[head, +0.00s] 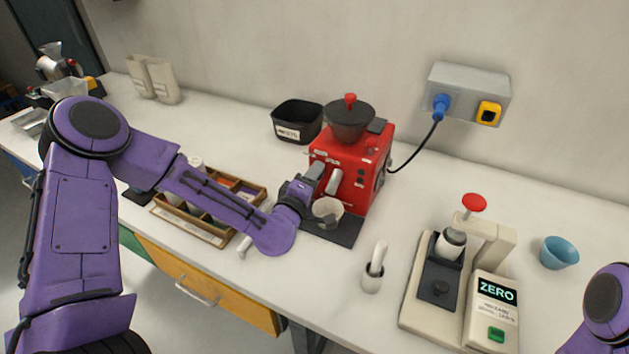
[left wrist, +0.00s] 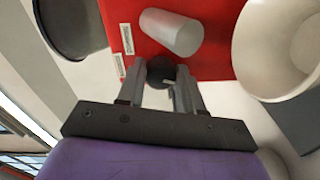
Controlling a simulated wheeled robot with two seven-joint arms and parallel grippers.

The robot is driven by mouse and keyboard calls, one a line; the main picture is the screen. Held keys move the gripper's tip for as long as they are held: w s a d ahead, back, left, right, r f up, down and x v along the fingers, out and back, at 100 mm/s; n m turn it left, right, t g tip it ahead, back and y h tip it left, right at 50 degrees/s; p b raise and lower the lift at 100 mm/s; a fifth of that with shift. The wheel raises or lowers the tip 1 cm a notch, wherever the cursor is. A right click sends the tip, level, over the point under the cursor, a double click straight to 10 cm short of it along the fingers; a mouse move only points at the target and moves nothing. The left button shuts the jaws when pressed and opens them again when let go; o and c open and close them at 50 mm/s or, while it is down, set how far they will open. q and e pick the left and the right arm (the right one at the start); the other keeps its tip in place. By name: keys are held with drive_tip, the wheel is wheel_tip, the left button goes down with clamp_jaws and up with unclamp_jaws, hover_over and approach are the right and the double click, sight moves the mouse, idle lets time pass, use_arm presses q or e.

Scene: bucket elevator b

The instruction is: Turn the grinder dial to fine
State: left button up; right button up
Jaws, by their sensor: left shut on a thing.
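The red grinder (head: 374,160) stands on the white bench against the wall, with a dark hopper (head: 349,122) and a red knob on top. My left gripper (head: 317,171) is at the left part of the grinder's front face. In the left wrist view its two fingers (left wrist: 161,97) are shut on a dark round dial (left wrist: 160,68) on the red face (left wrist: 215,55). The gripper hides the dial in the head view, and I cannot read its setting. My right gripper is out of view; only part of that arm shows at lower right.
A white spout (head: 334,182) and a pale cup (head: 328,211) are close to my left gripper's right. A wooden tray (head: 176,220) lies under my left forearm. A black bin (head: 297,122) stands behind left. A scale (head: 421,315) stands at right.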

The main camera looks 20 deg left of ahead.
use_arm(q)
drive_tip(key=shift+f+n+b, duration=0.15)
drive_tip(key=shift+n+b, duration=0.75)
drive_tip(key=shift+n, duration=1.1)
drive_tip(key=o, duration=1)
drive_tip(key=shift+s, duration=0.1)
drive_tip(key=shift+o, duration=0.2)
